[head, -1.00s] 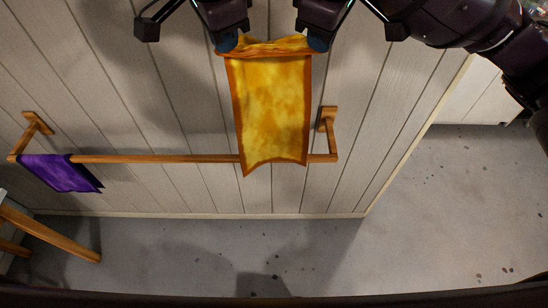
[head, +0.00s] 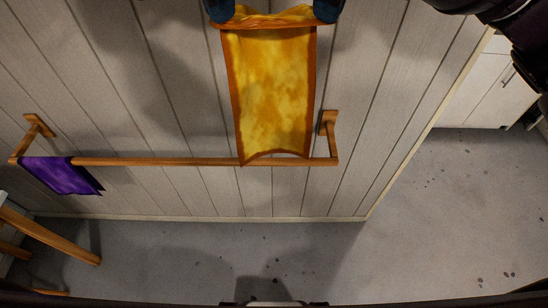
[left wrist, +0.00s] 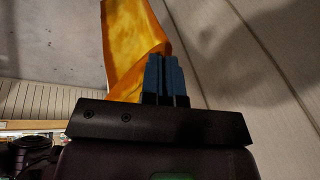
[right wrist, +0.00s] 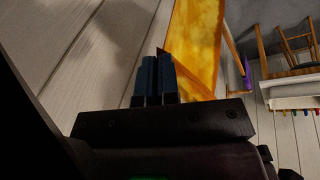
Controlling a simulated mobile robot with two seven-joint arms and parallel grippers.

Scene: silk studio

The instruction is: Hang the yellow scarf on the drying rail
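The yellow scarf (head: 272,90) with an orange border hangs stretched between my two grippers at the top of the head view. Its lower edge overlaps the wooden drying rail (head: 160,161) near the rail's right end; I cannot tell whether they touch. My left gripper (head: 219,12) is at the scarf's upper left corner, its blue fingers shut on the cloth in the left wrist view (left wrist: 163,75). My right gripper (head: 327,11) is at the upper right corner, its fingers closed together beside the scarf in the right wrist view (right wrist: 155,78).
A purple cloth (head: 60,175) hangs at the rail's left end. The rail stands off a panelled wall (head: 420,60) on wooden brackets. A wooden stool or table leg (head: 50,234) is at lower left. The rail between the purple cloth and the scarf is bare.

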